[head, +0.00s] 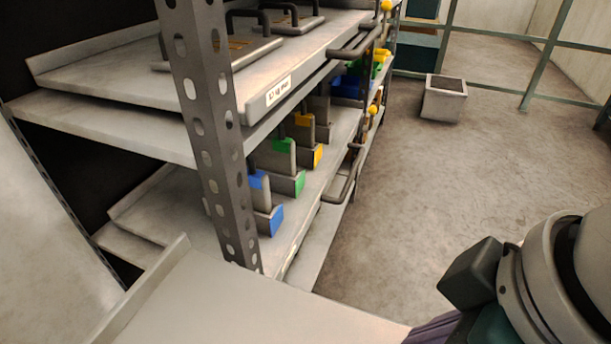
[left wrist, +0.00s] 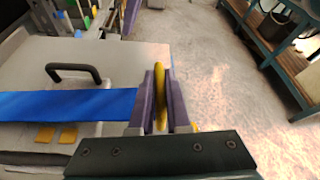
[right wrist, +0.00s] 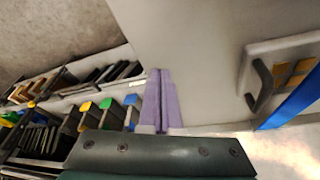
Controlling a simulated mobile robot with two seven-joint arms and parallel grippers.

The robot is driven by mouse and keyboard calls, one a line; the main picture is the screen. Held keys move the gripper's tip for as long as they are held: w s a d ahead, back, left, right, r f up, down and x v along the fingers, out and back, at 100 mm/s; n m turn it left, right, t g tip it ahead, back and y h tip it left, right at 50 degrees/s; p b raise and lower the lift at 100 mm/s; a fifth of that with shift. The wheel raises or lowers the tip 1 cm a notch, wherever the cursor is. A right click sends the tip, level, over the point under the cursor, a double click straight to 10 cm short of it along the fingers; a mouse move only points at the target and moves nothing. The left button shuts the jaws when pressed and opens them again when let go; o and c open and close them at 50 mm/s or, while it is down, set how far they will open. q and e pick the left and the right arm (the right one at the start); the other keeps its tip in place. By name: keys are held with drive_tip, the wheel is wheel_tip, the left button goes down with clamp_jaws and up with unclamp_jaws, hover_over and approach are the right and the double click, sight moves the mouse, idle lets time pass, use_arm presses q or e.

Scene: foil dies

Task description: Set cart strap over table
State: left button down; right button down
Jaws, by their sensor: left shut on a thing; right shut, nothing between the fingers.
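The blue cart strap (left wrist: 68,103) crosses over the grey die (left wrist: 112,128) on the cart table, left of my left gripper, in the left wrist view. My left gripper (left wrist: 161,85) is shut on the strap's yellow end piece (left wrist: 161,95) at the table's edge. In the right wrist view the strap (right wrist: 292,103) lies at the right, by the die's black handle (right wrist: 262,85). My right gripper (right wrist: 160,75) is shut and empty beside the table top (right wrist: 195,40). The head view shows part of the table (head: 250,305), but no strap.
A perforated rack post (head: 210,130) and shelves with handled dies stand beyond the table. Blue, green and yellow tagged dies fill the lower shelf (head: 325,170). A grey bin (head: 444,99) stands on open floor (head: 460,170). A teal bench (left wrist: 285,60) is at the right.

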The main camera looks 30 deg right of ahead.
idle(0.3)
use_arm(q)
drive_tip(key=c, duration=0.9)
unclamp_jaws()
drive_tip(key=shift+s+a+r+b, duration=0.1)
drive_tip(key=shift+s+a+b, duration=0.2)
drive_tip(key=shift+a+b, duration=0.15)
use_arm(e)
drive_tip(key=shift+f, duration=0.45)
wheel_tip(320, 180, down, 3)
drive_tip(key=shift+r+b, duration=0.2)
drive_tip(key=shift+b, duration=1.05)
use_arm(q)
drive_tip(key=shift+v, duration=4.45)
drive_tip(key=shift+w+r, duration=0.1)
